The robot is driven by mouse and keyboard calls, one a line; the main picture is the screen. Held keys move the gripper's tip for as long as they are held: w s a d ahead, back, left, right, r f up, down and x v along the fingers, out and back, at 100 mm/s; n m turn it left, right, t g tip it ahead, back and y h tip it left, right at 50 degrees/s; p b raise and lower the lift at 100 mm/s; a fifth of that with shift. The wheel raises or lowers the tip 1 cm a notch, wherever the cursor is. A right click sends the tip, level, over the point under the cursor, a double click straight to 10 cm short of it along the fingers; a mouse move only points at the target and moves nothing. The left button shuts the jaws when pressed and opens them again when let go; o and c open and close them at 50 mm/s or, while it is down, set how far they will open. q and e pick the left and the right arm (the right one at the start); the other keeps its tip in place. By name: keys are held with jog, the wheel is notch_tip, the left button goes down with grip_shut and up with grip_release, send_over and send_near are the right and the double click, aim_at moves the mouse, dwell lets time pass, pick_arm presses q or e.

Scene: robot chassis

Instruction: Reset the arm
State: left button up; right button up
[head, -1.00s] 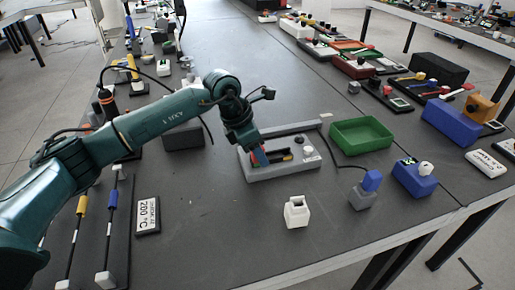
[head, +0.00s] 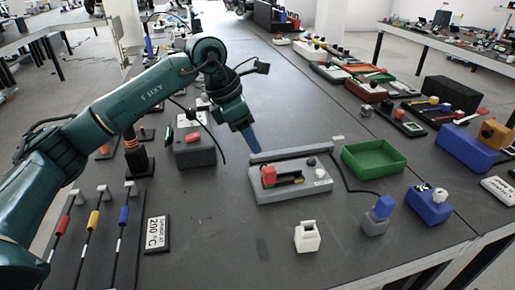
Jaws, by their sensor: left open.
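My left arm comes in from the left, and its gripper (head: 251,138) points down above the table, just behind and left of the grey tray-like device (head: 290,194). A blue fingertip shows; the jaws are apart and nothing shows between them. A gap shows between the gripper and the device. My right gripper is not in view.
Right of the device stand a green tray (head: 374,160), a blue box with a white knob (head: 429,205) and a grey block with a blue top (head: 376,218). A white holder (head: 307,237) is in front. A dark grey box (head: 195,152) lies under my arm. The table's middle back is clear.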

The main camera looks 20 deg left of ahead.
pick_arm(q)
jog(key=shift+s+a+r, duration=0.1)
jog(key=shift+r, duration=0.3)
